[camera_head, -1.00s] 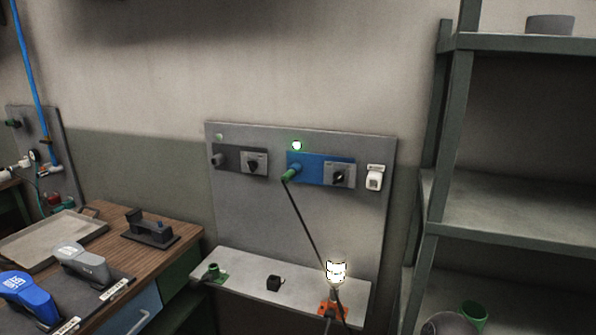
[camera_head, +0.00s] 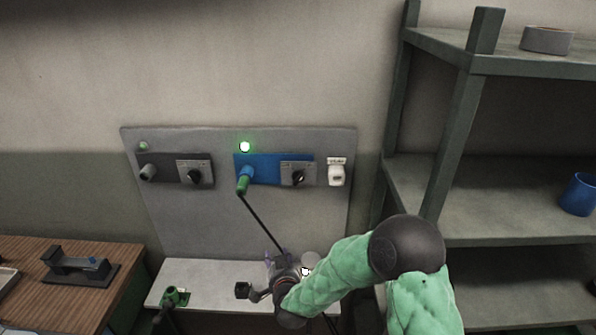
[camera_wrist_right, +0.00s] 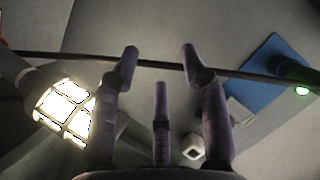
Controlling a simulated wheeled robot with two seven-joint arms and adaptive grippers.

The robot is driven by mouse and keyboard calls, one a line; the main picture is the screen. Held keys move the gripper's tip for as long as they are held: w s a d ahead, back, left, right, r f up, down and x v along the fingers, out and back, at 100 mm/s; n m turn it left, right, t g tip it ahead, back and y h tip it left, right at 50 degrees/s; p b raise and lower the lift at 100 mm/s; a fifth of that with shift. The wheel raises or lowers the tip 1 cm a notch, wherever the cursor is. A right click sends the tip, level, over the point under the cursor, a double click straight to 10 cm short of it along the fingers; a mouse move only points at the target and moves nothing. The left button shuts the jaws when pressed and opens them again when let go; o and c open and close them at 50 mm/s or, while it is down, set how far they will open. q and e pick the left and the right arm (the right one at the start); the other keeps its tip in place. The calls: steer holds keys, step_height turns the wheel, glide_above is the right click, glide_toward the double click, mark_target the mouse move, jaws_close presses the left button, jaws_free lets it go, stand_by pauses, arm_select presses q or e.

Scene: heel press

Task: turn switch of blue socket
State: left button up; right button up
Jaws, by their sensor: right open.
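The blue socket (camera_head: 263,168) is on the grey wall panel, with its black-knobbed switch (camera_head: 298,177) on a grey plate at its right end. A green plug (camera_head: 243,184) with a black cable is in the socket, under a glowing green light (camera_head: 245,147). My right gripper (camera_head: 276,257) is below the socket, in front of the panel, apart from the switch. In the right wrist view its purple fingers (camera_wrist_right: 160,62) are spread and empty, and the cable passes across them. The blue socket (camera_wrist_right: 262,72) shows at the right there; the knob is not clear. My left gripper is out of view.
A lit caged lamp (camera_wrist_right: 65,108) is close beside the right fingers. A dark socket (camera_head: 160,167) and a white socket (camera_head: 336,172) flank the blue one. A metal shelf (camera_head: 455,140) stands right. A small black block (camera_head: 243,290) is on the ledge (camera_head: 200,272).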

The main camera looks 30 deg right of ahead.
mark_target(298, 179)
steer(key=d+r+m+t+h+p, duration=0.1)
steer(key=d+r+m+h+p, duration=0.15)
steer(key=r, duration=0.65)
steer(key=d+r+m+t+h+p, duration=0.1)
steer(key=d+r+m+h, duration=0.15)
steer(key=r, duration=0.65)
steer(key=w+d+n, duration=0.1)
steer(key=w+d, duration=0.6)
steer(key=w, duration=0.1)
steer(key=shift+w, duration=0.15)
steer(key=shift+a+r, duration=0.1)
jaws_close()
